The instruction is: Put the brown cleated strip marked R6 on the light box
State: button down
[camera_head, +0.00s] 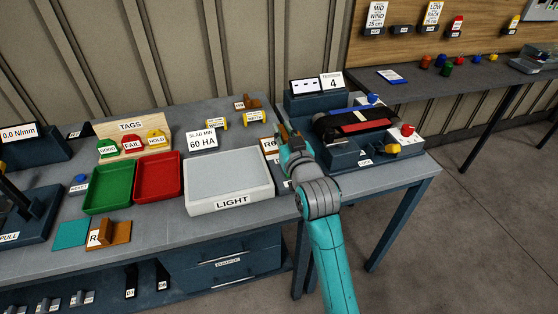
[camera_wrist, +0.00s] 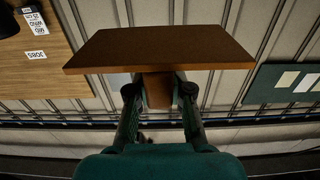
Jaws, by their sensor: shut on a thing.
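My gripper (camera_head: 287,142) is above the bench, just right of the light box. In the wrist view my gripper (camera_wrist: 159,95) is shut on the cleat of a brown cleated strip (camera_wrist: 160,48), whose flat plate spreads beyond the fingertips. In the head view the strip is mostly hidden by my gripper; a white label beginning with R shows beside it, its second character unclear. The light box (camera_head: 230,201), a pale shallow tray marked LIGHT, has an empty top. Another brown cleated strip (camera_head: 119,231) stands front left, its label partly hidden. A third (camera_head: 252,102) is at the back.
Green (camera_head: 108,187) and red (camera_head: 157,176) trays stand left of the light box. A SLAB MIN 60 HA sign (camera_head: 202,140) and yellow pieces stand behind it. The belt machine (camera_head: 355,127) is close to my gripper's right. A teal square (camera_head: 71,234) lies front left.

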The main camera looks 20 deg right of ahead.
notch_tip(320, 180, down, 10)
jog(key=shift+r, duration=0.2)
jog(key=shift+f, duration=0.25)
dwell(0.3)
jog(key=shift+s+f, duration=0.1)
jog(key=shift+f, duration=0.4)
jog(key=c, duration=1.1)
grip_release()
jog(key=shift+f, duration=0.2)
jog(key=shift+o, duration=0.2)
jog(key=shift+r, duration=0.5)
jog(key=s, duration=1.1)
jog(key=shift+s+r, duration=0.4)
jog(key=shift+r, duration=0.05)
